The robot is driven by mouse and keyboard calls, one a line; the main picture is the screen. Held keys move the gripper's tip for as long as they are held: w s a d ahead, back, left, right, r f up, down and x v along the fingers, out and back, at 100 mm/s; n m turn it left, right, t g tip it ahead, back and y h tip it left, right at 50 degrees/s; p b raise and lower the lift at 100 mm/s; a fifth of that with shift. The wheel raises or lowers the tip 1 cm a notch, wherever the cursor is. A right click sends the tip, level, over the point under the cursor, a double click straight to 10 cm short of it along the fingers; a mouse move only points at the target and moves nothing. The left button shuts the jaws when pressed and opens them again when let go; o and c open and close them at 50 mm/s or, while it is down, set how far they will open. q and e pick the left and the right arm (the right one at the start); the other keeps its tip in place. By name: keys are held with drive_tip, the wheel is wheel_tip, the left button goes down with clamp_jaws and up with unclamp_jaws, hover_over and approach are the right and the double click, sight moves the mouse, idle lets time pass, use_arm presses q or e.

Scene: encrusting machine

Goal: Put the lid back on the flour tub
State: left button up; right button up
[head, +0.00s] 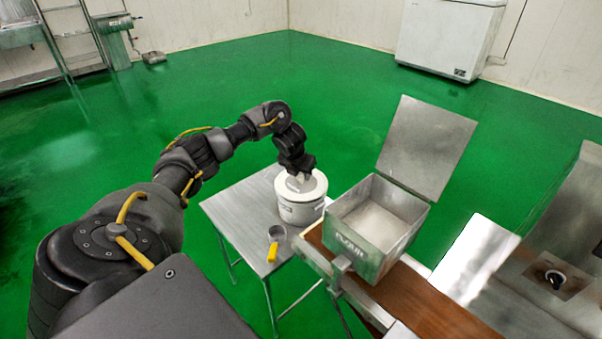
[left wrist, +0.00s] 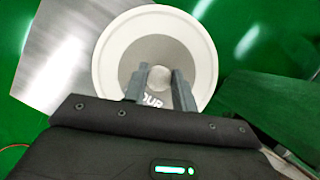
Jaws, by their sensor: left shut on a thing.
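The flour tub (head: 299,213) is a round white tub on the small metal table. Its white round lid (head: 317,184) is at the tub's top; I cannot tell whether it is fully seated or slightly above the rim. My left gripper (head: 299,177) comes down from above and is shut on the lid's knob. In the left wrist view the lid (left wrist: 112,55) shows a white rim and a grey middle with part of some lettering. There the two fingers of my left gripper (left wrist: 159,84) stand on either side of the round knob. My right gripper is not in view.
A metal scoop with a yellow handle (head: 272,252) lies on the small metal table (head: 234,207), in front of the tub. Right of the tub stands an open metal box (head: 362,250) of white powder, its flap raised. A steel machine (head: 560,270) fills the right edge.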

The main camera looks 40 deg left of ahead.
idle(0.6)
use_arm(q)
drive_tip(key=o, duration=1.5)
